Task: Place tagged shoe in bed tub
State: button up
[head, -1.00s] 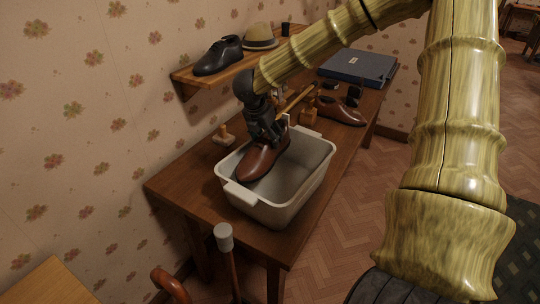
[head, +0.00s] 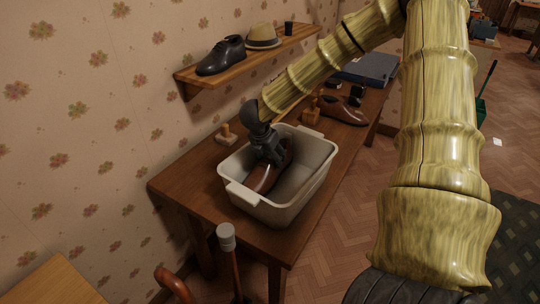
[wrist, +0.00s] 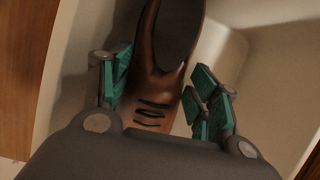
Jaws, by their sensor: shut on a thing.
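A brown leather shoe (head: 263,181) is inside the pale tub (head: 290,211), which stands on the wooden table. My gripper (head: 271,156) reaches down into the tub and is shut on this shoe. In the wrist view the brown shoe (wrist: 153,75) lies between the green-padded fingers (wrist: 163,90), with its dark opening and laces showing and the tub's pale inside around it. I cannot tell whether the sole rests on the tub floor. No tag shows clearly on the shoe now. Another brown shoe (head: 345,110) lies on the table behind the tub.
A wall shelf (head: 205,76) holds a black shoe (head: 221,55), a straw hat (head: 263,37) and a dark cup (head: 289,27). A wooden stamp-like piece (head: 227,134) and a blue case (head: 367,69) are on the table (head: 188,182). A cane-like handle (head: 174,284) stands in front.

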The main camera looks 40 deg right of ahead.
jog(key=shift+f+b, duration=0.5)
jog(key=shift+f, duration=0.05)
jog(key=o, duration=1.3)
jog(key=shift+a+r+p, duration=0.1)
jog(key=shift+r+p, duration=0.4)
jog(key=shift+r, duration=0.3)
jog(key=b+v, duration=0.1)
jog(key=v, duration=1)
jog(key=shift+s+a+r+b, duration=0.15)
jog(key=shift+a+r+b, duration=0.1)
jog(key=shift+b, duration=0.1)
